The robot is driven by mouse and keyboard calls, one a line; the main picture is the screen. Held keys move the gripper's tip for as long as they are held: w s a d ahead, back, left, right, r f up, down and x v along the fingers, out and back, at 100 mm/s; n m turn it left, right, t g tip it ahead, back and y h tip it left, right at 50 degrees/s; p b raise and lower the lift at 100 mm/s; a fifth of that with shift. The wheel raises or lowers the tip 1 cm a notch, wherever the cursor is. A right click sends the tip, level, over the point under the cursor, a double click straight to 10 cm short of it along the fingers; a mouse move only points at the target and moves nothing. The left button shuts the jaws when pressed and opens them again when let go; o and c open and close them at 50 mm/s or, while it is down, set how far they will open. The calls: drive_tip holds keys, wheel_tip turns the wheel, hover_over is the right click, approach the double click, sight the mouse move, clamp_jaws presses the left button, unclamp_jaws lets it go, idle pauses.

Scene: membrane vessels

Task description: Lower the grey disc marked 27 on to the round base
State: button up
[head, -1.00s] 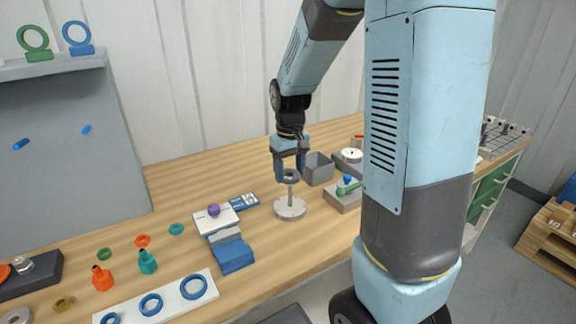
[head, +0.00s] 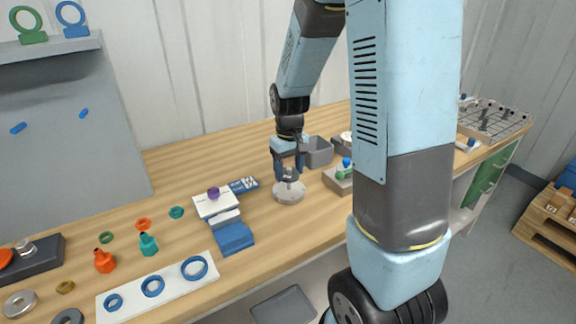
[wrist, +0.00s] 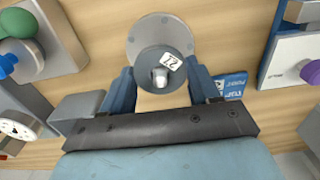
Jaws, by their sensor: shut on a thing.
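The grey disc marked 27 (wrist: 146,65) is held between the two blue fingers of my gripper (wrist: 160,78); its white label shows in the wrist view. A metal post (wrist: 160,77) pokes through the disc's hole, so the disc is around the post. The round base (wrist: 152,24) lies beyond and below the disc. In the head view, my gripper (head: 288,172) is just above the round base (head: 289,195), with the disc (head: 291,174) at its fingertips. The post below the disc is largely hidden there, and I cannot tell the exact gap.
A grey open bin (head: 320,153) stands behind right of the base. Blue steps (head: 233,238) and a white block with a purple knob (head: 206,206) are on the left.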

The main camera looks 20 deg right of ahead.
drive_tip(key=shift+f, duration=0.2)
drive_tip(key=o, duration=1.1)
drive_tip(key=shift+o, duration=0.2)
wheel_tip(320, 180, up, 14)
drive_tip(key=shift+f, duration=0.1)
idle(0.5)
drive_tip(key=s+r+m+t, duration=0.1)
drive_tip(key=s+r, duration=0.3)
drive_tip(key=s, duration=0.6)
drive_tip(key=s+r+m+t, duration=0.1)
drive_tip(key=s+r+t, duration=0.3)
drive_tip(key=s, duration=0.6)
drive_tip(key=shift+a+r+t, duration=0.15)
drive_tip(key=shift+r+t, duration=0.15)
